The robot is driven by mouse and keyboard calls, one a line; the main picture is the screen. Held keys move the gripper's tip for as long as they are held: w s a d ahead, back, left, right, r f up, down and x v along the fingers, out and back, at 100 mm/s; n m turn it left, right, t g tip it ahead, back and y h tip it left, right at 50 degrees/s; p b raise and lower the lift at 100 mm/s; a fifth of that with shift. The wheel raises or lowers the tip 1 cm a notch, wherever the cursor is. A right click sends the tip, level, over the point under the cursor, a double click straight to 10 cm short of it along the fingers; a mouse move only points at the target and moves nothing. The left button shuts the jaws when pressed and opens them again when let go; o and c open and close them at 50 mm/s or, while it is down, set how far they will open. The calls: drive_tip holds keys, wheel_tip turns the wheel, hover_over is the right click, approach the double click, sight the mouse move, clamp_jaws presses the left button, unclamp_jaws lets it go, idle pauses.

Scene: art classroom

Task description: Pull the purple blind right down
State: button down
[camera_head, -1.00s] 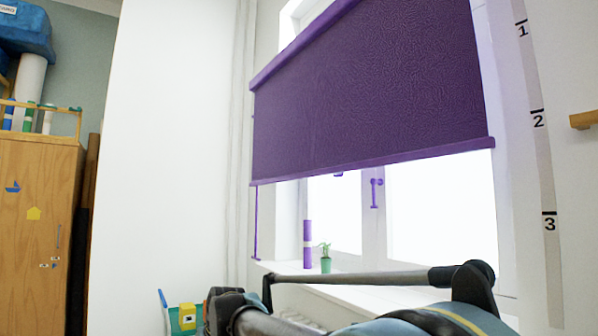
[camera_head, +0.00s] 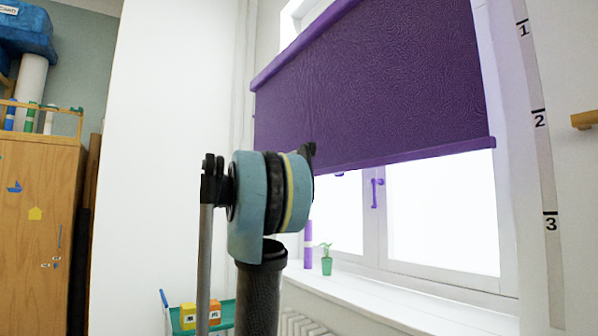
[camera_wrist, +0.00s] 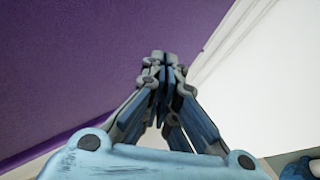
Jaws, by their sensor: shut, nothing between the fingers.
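The purple blind (camera_head: 380,90) hangs over the upper part of the window, its bottom bar (camera_head: 420,154) a little above the window handle. Bright glass shows below it. My arm stands upright in front of the blind's lower left corner in the head view and hides that corner. The gripper's fingers cannot be made out there. In the wrist view my gripper (camera_wrist: 162,58) is shut and empty, its fingertips in front of the purple blind (camera_wrist: 80,60). Whether it touches the cloth I cannot tell.
A purple cylinder (camera_head: 308,243) and a small green potted plant (camera_head: 326,262) stand on the white windowsill (camera_head: 375,295). A purple window handle (camera_head: 375,193) sits on the frame.

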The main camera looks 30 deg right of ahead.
drive_tip(key=s+d+r+m+g+h, duration=0.1)
drive_tip(key=s+d+m+g+h, duration=0.1)
drive_tip(key=d+g, duration=0.5)
drive_tip(key=s+d+r+m+g+h, duration=0.2)
drive_tip(key=d+m+g, duration=0.5)
drive_tip(key=d, duration=0.5)
drive_tip(key=shift+s+d+g+h, duration=0.15)
drive_tip(key=shift+s+g+h, duration=0.25)
drive_tip(key=shift+h, duration=0.6)
